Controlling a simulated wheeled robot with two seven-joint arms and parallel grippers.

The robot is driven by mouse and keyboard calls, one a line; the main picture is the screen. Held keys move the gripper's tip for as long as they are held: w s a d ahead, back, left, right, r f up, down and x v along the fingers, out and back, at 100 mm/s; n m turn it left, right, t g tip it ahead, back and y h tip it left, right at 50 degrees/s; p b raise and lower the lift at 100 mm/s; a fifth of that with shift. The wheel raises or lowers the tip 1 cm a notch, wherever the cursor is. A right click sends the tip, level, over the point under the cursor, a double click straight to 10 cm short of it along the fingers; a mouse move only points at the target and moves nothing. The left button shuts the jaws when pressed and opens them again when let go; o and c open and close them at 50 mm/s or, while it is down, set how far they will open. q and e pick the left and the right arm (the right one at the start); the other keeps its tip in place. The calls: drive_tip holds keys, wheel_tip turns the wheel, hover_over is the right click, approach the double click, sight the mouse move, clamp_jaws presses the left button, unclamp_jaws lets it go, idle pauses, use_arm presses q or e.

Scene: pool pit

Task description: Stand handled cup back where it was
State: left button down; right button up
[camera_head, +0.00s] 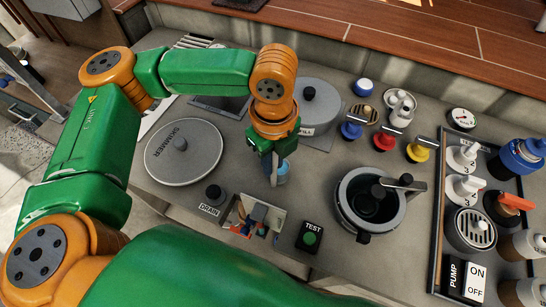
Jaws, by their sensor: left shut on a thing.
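My left gripper (276,168) points down over the middle of the grey counter and is shut on the handled cup (283,173). Only a small light-blue part of the cup shows behind the fingers. Its handle is hidden, and I cannot tell whether its base touches the counter. My right gripper is not in view.
A round SKIMMER lid (183,152) lies left of the gripper. A grey lidded pot (319,104) stands behind it. A black pot (347,210) stands right.

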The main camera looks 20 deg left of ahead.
use_arm(q)
drive_tip(key=shift+d+f, duration=0.1)
drive_tip(key=c, duration=0.8)
unclamp_jaws()
wheel_tip(320, 180, up, 12)
drive_tip(key=shift+s+r, duration=0.1)
drive_tip(key=shift+r, duration=0.1)
